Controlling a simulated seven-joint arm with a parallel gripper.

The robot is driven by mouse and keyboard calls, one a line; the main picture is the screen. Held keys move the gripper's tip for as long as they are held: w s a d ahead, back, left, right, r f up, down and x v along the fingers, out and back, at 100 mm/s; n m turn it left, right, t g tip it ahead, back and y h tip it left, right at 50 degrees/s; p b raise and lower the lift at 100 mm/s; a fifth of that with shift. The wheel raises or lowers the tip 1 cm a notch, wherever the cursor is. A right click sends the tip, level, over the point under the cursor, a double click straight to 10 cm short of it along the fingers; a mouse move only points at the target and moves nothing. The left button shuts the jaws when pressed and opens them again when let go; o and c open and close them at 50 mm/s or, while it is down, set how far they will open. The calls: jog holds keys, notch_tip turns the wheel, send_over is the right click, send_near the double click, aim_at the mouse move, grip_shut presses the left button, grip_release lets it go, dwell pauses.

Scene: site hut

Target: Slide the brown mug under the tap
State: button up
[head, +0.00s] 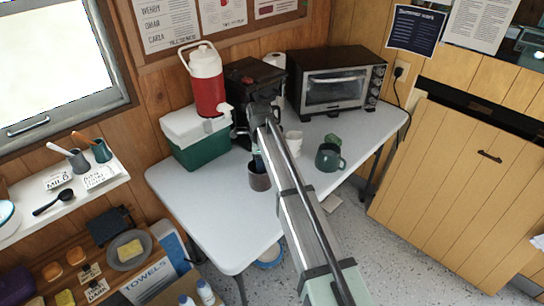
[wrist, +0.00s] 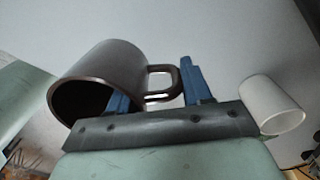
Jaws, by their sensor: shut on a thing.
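The brown mug (head: 259,180) is at the table, in front of and to the right of the white tap (head: 226,108) on the red drinks cooler (head: 206,78). It is not beneath the tap. In the wrist view the mug (wrist: 125,65) shows its dark open mouth toward the lower left and its handle to the right. My gripper (head: 257,158) is shut on the mug; in the wrist view its blue fingers (wrist: 158,92) stand either side of the handle. My arm hides part of the mug's surroundings in the head view. I cannot tell whether its base touches the table.
The red cooler stands on a green and white cool box (head: 195,140). A black coffee maker (head: 245,85) is partly behind my arm. A white cup (head: 294,141), a green mug (head: 329,158) and a toaster oven (head: 336,82) are to the right. The table's (head: 205,205) front left is clear.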

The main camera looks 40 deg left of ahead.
jog(key=n, duration=0.5)
jog(key=s+n, duration=0.1)
jog(key=n, duration=0.4)
jog(key=s+f+n, duration=0.1)
jog(key=n, duration=0.3)
jog(key=shift+d+n, duration=0.3)
jog(key=shift+n, duration=0.1)
jog(key=n, duration=0.5)
jog(key=shift+n, duration=0.4)
jog(key=n, duration=0.5)
jog(key=shift+n, duration=0.3)
jog(key=n, duration=0.4)
jog(key=shift+w, duration=0.1)
jog(key=n, duration=0.5)
jog(key=shift+n, duration=0.4)
jog(key=n, duration=0.5)
jog(key=shift+a, duration=0.1)
jog(key=shift+f, duration=0.1)
